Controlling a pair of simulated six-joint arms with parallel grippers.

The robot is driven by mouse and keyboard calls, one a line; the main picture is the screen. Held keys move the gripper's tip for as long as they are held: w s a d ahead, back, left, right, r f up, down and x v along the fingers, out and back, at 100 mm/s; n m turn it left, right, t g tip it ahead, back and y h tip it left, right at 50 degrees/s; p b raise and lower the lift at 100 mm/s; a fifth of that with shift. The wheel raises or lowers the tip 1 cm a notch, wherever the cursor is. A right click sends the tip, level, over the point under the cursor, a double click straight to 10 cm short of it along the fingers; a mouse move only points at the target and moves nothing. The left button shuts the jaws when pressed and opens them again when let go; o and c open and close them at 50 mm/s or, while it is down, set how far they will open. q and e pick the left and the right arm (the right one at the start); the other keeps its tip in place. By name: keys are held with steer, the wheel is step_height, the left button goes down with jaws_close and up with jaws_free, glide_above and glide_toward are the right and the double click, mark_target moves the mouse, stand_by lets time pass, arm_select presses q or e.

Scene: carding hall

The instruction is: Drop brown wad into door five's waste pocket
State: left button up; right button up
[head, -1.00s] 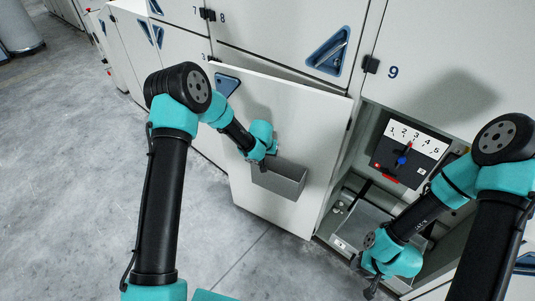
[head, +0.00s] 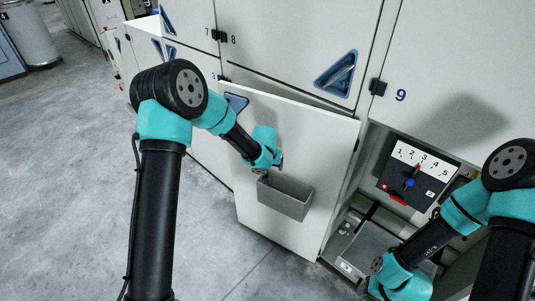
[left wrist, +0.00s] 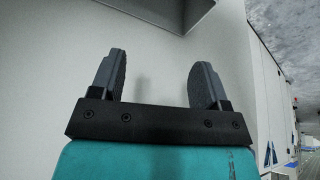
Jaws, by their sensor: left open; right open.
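An open white door (head: 305,135) has a grey waste pocket (head: 285,200) fixed to its face; its inside looks empty from here. My left gripper (head: 277,166) is just above the pocket's back left, close to the door; the wrist view shows its two dark fingers (left wrist: 158,85) apart with nothing between them. The pocket's grey underside or edge (left wrist: 165,10) shows at the top of that view. My right gripper (head: 378,292) is low in front of the open compartment, mostly cut off by the bottom edge. I see no brown wad.
The open compartment (head: 380,215) holds a numbered panel (head: 418,172) with a blue knob and red parts, and a grey metal box (head: 365,250) below. Closed doors with blue triangular handles (head: 336,74) stand above. The grey floor (head: 75,180) at left is clear.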

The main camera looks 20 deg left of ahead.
arm_select(q)
steer(key=v, duration=0.9)
stand_by(0.8)
steer(key=s+a+f+n+g+h, duration=0.1)
steer(key=s+f, duration=1.1)
steer(key=s, duration=0.2)
steer(key=s+a+f+g+h, duration=0.1)
steer(key=s+f+g+h, duration=0.1)
steer(key=s+f, duration=1)
steer(key=s, duration=0.3)
steer(key=shift+s+a+n, duration=0.3)
steer(key=shift+a+n, duration=0.05)
steer(key=shift+n, duration=0.05)
